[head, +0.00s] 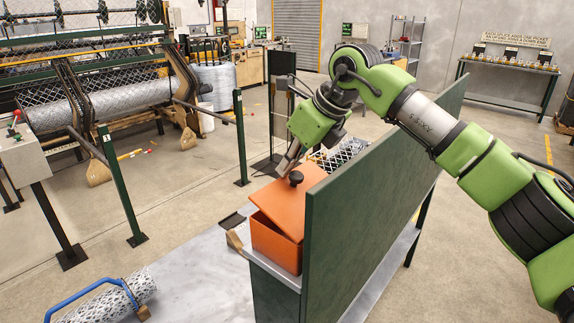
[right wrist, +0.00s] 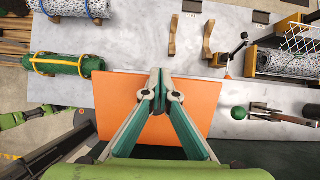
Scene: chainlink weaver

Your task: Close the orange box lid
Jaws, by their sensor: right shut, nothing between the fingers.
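The orange box (head: 274,246) stands at the end of the bench, beside the green panel. The lid also shows in the right wrist view (right wrist: 112,95) as a broad orange plate. My right gripper (head: 284,168) is close to the knob, above the lid's far part. In the right wrist view its fingertips (right wrist: 160,72) meet and hold nothing. I cannot tell whether they touch the lid. My left gripper is not in view.
The tall green panel (head: 372,190) stands right of the box, under my right arm. A blue-handled mesh roll (head: 105,302) lies at the lower left. The grey bench top (head: 185,265) between them is mostly clear. In the right wrist view, wooden brackets (right wrist: 208,42) stand beyond the lid.

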